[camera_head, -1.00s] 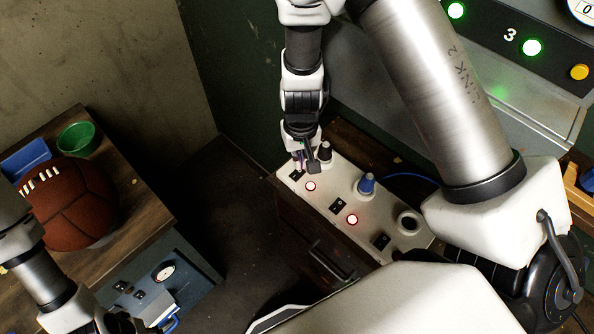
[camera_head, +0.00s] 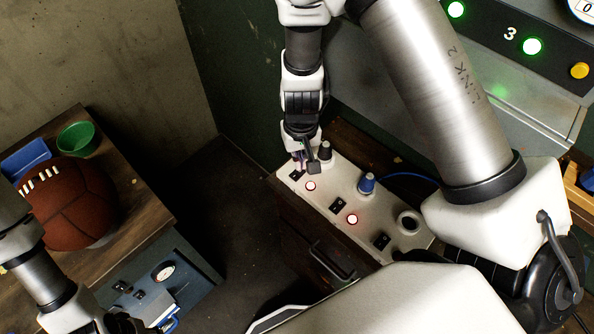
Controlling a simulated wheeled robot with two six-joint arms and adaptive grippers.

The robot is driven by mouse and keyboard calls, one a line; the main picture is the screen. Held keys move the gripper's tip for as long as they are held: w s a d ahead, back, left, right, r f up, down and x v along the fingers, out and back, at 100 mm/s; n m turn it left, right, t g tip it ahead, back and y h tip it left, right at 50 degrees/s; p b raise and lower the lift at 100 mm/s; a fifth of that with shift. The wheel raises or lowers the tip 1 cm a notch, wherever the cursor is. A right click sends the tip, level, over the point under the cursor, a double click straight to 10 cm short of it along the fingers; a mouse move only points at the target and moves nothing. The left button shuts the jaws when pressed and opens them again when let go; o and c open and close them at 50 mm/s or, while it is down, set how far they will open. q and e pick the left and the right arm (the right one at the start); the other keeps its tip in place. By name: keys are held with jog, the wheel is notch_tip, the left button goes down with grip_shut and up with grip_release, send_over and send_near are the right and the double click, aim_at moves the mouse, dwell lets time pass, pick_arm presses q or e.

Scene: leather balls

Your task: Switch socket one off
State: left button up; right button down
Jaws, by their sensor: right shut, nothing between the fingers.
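A white socket strip (camera_head: 325,197) lies on a dark wooden cabinet in the middle of the view. A black rocker switch (camera_head: 296,175) is at its far left end, beside a red-lit lamp (camera_head: 311,186). A second switch (camera_head: 338,205) has a lit lamp (camera_head: 352,219) beside it. A third switch (camera_head: 381,240) is near an empty round socket (camera_head: 408,222). A black plug (camera_head: 325,151) and a blue plug (camera_head: 366,184) stand in the strip. My right gripper (camera_head: 305,168) is shut and empty, at the far left switch; contact cannot be told. My left gripper is out of view.
A brown leather ball (camera_head: 70,205), a green bowl (camera_head: 77,138) and a blue tray (camera_head: 26,160) are on a wooden cabinet at left. A panel with green lamps (camera_head: 532,47) is at upper right. Dark floor lies between the cabinets.

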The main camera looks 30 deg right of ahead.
jog(key=shift+f+b, duration=0.95)
jog(key=shift+f, duration=0.1)
dwell(0.4)
notch_tip(320, 180, up, 7)
jog(key=p, duration=0.6)
jog(key=shift+r, duration=0.1)
dwell(0.4)
